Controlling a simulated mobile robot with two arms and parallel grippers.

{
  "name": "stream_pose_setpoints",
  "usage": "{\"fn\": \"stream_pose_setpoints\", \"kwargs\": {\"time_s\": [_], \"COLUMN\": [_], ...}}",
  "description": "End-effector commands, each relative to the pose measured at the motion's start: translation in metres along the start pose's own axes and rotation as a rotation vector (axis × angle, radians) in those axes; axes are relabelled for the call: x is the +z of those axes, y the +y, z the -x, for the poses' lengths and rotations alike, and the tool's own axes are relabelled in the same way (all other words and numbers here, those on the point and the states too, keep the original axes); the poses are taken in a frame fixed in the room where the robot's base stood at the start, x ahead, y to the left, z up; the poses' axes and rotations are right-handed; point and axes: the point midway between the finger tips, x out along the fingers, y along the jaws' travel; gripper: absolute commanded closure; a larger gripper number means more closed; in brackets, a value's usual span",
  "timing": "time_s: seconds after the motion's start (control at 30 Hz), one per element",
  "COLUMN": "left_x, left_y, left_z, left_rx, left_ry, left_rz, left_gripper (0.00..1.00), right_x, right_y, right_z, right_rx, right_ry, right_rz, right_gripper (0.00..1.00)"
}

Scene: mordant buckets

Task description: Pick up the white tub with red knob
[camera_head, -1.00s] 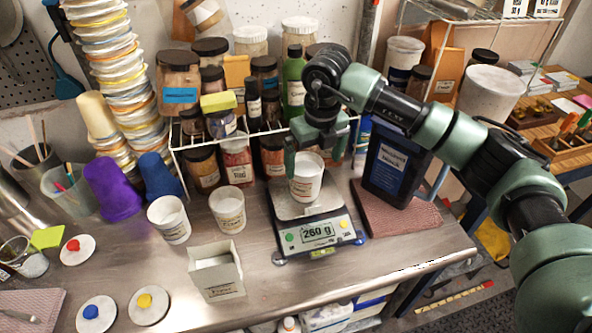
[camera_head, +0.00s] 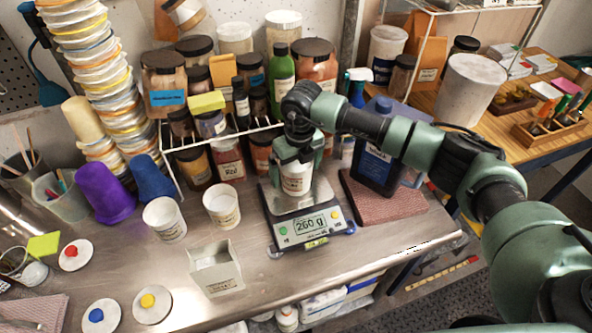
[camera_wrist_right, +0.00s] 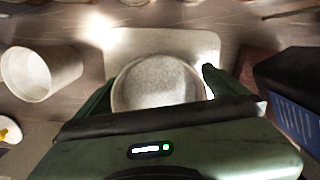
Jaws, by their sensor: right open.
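A white round piece with a red knob (camera_head: 78,262) lies flat at the left of the bench. It looks like a lid, and I cannot tell if a tub is under it. My right gripper (camera_head: 297,176) is far to its right, over the scale (camera_head: 308,226), which reads 260 g. The gripper is open, with its fingers either side of a white tub (camera_head: 296,187) on the scale pan. In the right wrist view the tub (camera_wrist_right: 158,83) sits between the fingers, and no red knob shows on it. My left gripper is not in view.
Two open white tubs (camera_head: 165,219) (camera_head: 222,206) and a square white box (camera_head: 216,268) stand left of the scale. A dark jug (camera_head: 378,160) stands on a red mat (camera_head: 420,209) at right. Jars crowd a wire rack behind. White lids with blue (camera_head: 96,315) and yellow (camera_head: 148,301) knobs lie front left.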

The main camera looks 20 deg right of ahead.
Motion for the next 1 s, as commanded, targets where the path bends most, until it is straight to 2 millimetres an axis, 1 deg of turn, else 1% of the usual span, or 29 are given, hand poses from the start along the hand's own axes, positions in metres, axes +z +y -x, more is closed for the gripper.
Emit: {"fn": "stream_pose_setpoints", "kwargs": {"time_s": [0.1,0.17,0.2,0.27,0.3,0.37,0.4,0.63,0.77,0.87,0.97,1.0], "left_x": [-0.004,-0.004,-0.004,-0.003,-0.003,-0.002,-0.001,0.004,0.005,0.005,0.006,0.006], "left_y": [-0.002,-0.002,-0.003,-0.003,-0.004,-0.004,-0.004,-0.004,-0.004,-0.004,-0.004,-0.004], "left_z": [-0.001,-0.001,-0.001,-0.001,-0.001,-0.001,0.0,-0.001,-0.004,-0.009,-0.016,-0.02], "left_rx": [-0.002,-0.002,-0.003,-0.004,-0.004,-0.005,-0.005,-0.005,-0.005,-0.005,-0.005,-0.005], "left_ry": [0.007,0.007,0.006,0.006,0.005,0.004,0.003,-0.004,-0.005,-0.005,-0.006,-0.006], "left_rz": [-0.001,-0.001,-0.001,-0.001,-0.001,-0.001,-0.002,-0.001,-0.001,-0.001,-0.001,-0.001], "left_gripper": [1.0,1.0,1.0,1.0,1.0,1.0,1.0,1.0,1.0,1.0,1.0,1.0], "right_x": [0.0,0.0,0.0,0.0,0.0,0.0,0.001,0.001,0.002,0.004,0.006,0.007], "right_y": [0.0,0.0,0.0,0.0,0.0,0.0,0.0,0.0,0.001,0.0,0.001,0.0], "right_z": [0.0,0.0,0.0,0.0,0.0,0.0,0.001,0.002,0.007,0.017,0.034,0.042], "right_rx": [0.0,0.0,0.0,0.0,0.0,0.0,0.001,0.001,0.002,0.001,0.001,0.001], "right_ry": [0.0,0.0,0.0,0.0,0.0,0.0,-0.002,-0.002,-0.004,-0.006,-0.008,-0.008], "right_rz": [0.001,0.001,0.001,0.001,0.001,0.001,0.001,0.001,0.001,0.002,0.003,0.002], "right_gripper": [0.0,0.17,0.28,0.44,0.56,0.72,0.83,0.84,0.84,0.84,0.84,0.84]}}
